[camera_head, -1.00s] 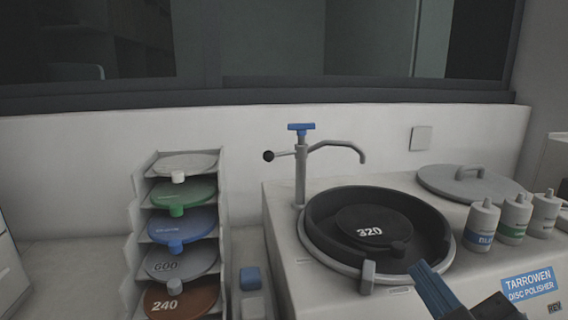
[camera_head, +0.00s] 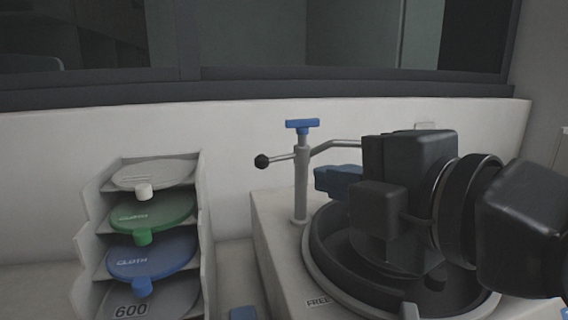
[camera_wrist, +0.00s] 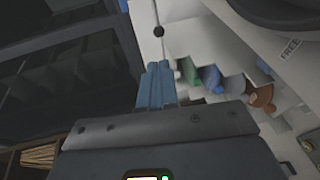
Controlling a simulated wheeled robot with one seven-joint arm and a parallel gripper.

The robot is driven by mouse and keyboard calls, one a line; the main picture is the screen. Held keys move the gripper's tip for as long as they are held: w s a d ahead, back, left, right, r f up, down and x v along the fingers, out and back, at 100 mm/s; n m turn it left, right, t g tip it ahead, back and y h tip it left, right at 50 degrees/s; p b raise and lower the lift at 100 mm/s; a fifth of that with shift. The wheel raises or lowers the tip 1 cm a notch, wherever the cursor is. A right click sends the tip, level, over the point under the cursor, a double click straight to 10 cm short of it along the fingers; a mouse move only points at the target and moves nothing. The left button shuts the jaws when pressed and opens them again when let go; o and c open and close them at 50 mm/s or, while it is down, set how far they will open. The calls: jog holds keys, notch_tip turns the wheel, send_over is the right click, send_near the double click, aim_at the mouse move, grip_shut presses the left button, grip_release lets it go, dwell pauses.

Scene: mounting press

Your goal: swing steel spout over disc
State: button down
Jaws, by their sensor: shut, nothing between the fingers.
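The steel spout (camera_head: 332,147) extends right from its upright post (camera_head: 300,195), with a blue handle (camera_head: 301,126) on top and a side lever ending in a black knob (camera_head: 262,161). The spout's outer end is hidden behind my wrist. My gripper (camera_head: 322,180) is shut and empty, its blue fingers pointing left at the post, just below the spout in the picture; I cannot tell whether they touch. In the wrist view, the knob (camera_wrist: 159,31) lies beyond the shut fingertips.
A rack (camera_head: 83,265) at left holds several discs, including a green cloth (camera_head: 165,212) and a blue cloth (camera_head: 165,258). The white wall (camera_head: 230,150) stands close behind the post. My wrist blocks the polisher's right side.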

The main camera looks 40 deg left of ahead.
jog(key=p, duration=0.4)
send_near(257, 158)
jog(key=x, duration=0.4)
jog(key=shift+w+a+f, duration=0.15)
jog(key=shift+w+f, duration=0.3)
jog(key=shift+w, duration=0.05)
jog(key=shift+w+a+f, duration=0.2)
jog(key=shift+w+a, duration=0.05)
jog(key=shift+a, duration=0.25)
jog(key=shift+a+f+b, duration=0.15)
jog(key=shift+a+b, duration=0.15)
jog(key=shift+b, duration=0.2)
jog(key=shift+a+b, duration=1.25)
jog(key=shift+w+a, duration=0.2)
jog(key=shift+a, duration=0.05)
jog(key=shift+r, duration=0.25)
jog(key=shift+r, duration=0.1)
